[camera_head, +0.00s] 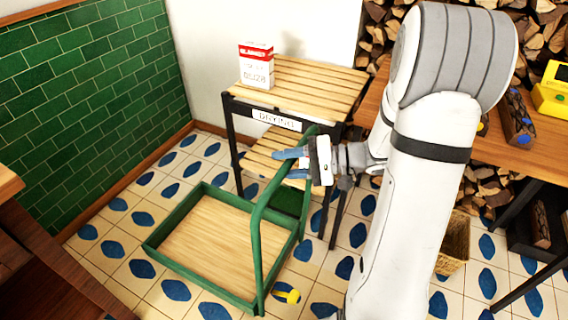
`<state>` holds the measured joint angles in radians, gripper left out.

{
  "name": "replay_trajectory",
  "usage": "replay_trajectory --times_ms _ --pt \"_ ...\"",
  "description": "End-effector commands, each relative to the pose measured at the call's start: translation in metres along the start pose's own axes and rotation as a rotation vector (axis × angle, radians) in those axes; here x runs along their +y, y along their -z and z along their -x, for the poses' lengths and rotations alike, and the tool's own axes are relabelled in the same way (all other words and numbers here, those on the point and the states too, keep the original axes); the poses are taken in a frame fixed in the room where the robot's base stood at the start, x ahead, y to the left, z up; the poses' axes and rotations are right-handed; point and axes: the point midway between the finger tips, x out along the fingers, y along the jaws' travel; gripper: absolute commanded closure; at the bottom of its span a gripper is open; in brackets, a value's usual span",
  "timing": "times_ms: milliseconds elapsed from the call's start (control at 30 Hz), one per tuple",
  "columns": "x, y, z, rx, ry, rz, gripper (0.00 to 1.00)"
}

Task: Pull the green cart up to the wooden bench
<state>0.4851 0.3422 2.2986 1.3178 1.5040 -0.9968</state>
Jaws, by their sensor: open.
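The green cart (190,268) stands on the tiled floor, with a pale wooden bed and an upright green tube handle (258,235) at its right side. My gripper (284,165) is at the upper part of the handle, with its blue fingers spread and pointing left. The handle passes at the fingers; I cannot tell whether they touch it. A brown wooden bench top (410,113) is at the right, partly hidden behind my arm. Another wooden piece of furniture (50,270) is at the lower left. I cannot tell which one is the task's bench.
A slatted rack labelled "DRYING" (300,82) stands close behind the cart, with a red and white box (256,66) on top. A yellow knob (291,296) is by the cart's front corner. A basket (455,243) is at the right. Tiled floor is free left of the cart.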

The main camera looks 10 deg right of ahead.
Motion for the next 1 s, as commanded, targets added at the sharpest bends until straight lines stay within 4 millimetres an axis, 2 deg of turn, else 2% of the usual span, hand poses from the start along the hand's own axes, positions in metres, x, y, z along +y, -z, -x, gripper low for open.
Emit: replay_trajectory --times_ms 200,400,900,1000 --pt "-0.001 0.0 0.04 0.004 0.002 -0.002 0.59" --pt "0.0 -0.001 0.061 0.0 0.001 -0.001 0.59" --pt "0.0 -0.002 0.064 -0.002 0.0 -0.001 0.59" --pt "-0.007 -0.007 0.061 -0.022 -0.025 -0.003 0.59"
